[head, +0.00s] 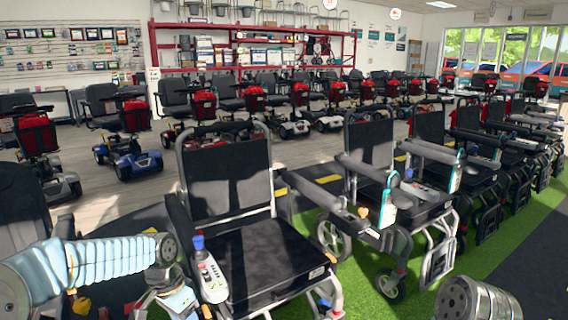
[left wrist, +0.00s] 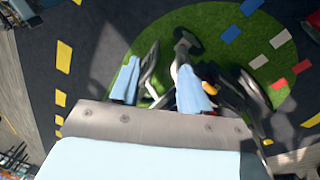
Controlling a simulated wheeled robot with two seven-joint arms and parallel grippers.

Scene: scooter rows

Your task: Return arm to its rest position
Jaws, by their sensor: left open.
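My left arm (head: 95,265) comes in from the lower left in the head view, with light-blue covers and grey joints. In the left wrist view my left gripper (left wrist: 158,77) has two light-blue fingers spread apart. I see nothing held between them. Dark, blurred chair parts lie below and beside the fingers, and I cannot tell whether anything touches. My right gripper is not in view.
More wheelchairs (head: 370,150) stand in a row on a green strip (head: 365,295) to the right. Scooters (head: 125,140) line the floor behind, before a red shelf rack (head: 250,50). A grey-brown floor (head: 115,195) lies open between the rows.

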